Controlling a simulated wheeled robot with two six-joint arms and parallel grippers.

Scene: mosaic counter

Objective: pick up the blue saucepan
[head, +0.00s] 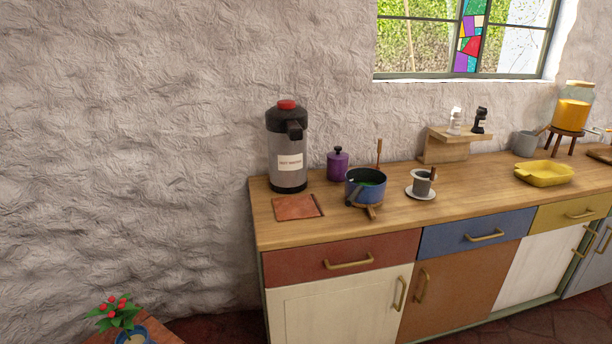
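The blue saucepan (359,187) stands upright on the wooden counter (440,206), resting on a small wooden trivet (372,211). Something green shows inside it, and a brown wooden stick, like a spoon handle, rises at its back right. A dark handle seems to point toward the front left of the pan. Neither of my grippers shows in the head view.
A tall hot-water dispenser (287,150) and a purple lidded jar (338,164) stand left of the saucepan. A terracotta tile (297,207) lies front left. A grey cup (421,184) on a saucer stands right. A yellow dish (543,174) sits farther right. Counter between them is clear.

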